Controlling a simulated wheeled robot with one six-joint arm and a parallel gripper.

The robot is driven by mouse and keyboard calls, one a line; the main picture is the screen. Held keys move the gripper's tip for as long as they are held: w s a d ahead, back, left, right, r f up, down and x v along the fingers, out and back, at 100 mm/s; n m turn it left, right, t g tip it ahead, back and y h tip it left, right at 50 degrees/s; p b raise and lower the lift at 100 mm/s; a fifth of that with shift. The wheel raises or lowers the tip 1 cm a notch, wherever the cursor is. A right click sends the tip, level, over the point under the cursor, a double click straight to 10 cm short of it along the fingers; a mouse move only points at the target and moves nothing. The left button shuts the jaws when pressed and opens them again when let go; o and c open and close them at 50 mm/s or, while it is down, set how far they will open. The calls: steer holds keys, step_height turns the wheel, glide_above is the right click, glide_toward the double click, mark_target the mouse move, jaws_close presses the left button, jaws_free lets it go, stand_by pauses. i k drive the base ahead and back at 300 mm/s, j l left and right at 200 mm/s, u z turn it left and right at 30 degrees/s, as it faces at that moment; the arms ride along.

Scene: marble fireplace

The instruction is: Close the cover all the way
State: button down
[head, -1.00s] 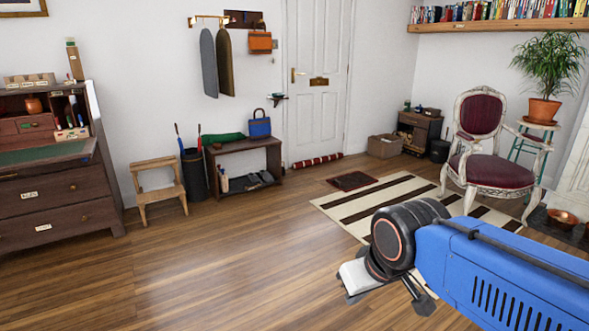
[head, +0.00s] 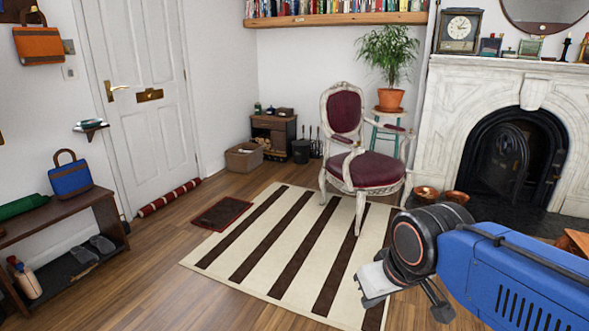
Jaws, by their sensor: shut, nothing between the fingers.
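The marble fireplace (head: 455,115) stands at the right in the head view, with a dark arched opening. A black arched panel (head: 505,158), which looks like the cover, stands in the left part of the opening. It looks turned at an angle and partly open, with a dark gap to its right; its exact angle is hard to tell. My gripper (head: 374,288) is in the lower right of the view, low over the striped rug and well short of the fireplace. It is shut and empty, and its fingertips are small in the view.
A red armchair (head: 372,172) stands left of the fireplace, with a potted plant (head: 390,60) behind it. Copper bowls (head: 427,193) sit by the hearth. A wooden corner (head: 574,242) shows at the right edge. The striped rug (head: 230,255) is clear and flat.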

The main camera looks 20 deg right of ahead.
mark_target(495, 171)
steer(key=i+l+z, duration=0.3)
steer(key=i+z, duration=0.15)
steer(key=i+l+z, duration=0.15)
steer(key=i+z, duration=0.95)
steer(key=i, duration=0.35)
steer(key=i+j+z, duration=0.2)
steer(key=i, duration=0.4)
steer(key=i+j+z, duration=0.15)
steer(key=i, duration=0.4)
steer(key=i+l, duration=0.25)
steer(key=i, duration=0.2)
steer(key=i+l, duration=0.25)
steer(key=i, duration=0.2)
